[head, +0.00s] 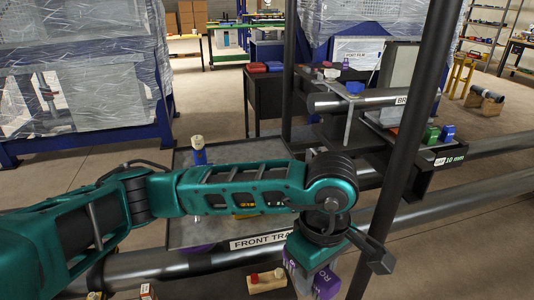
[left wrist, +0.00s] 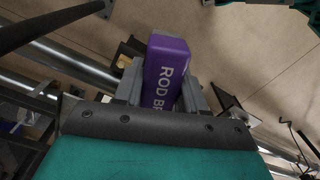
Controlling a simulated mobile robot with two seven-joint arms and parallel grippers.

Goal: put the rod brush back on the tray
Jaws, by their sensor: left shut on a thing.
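The rod brush (head: 326,283) is purple with white lettering. My left gripper (head: 335,272) is shut on it at the lower middle of the head view, partly hidden by the gripper itself. In the left wrist view the brush's purple block (left wrist: 170,58) sits between the fingers, its lettering reading "ROD BR". The tray (head: 203,234) is a grey sheet with a "FRONT TRAY" label on its front edge. The held brush is in front of and to the right of that label. My left forearm crosses over the tray and hides part of it. My right gripper is not seen.
A blue cylinder with a pale cap (head: 198,150) stands at the tray's back left. A dark upright post (head: 415,130) rises right of my gripper. A wooden block with red pegs (head: 267,281) lies below the tray's front. Large pipes (head: 450,200) run alongside.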

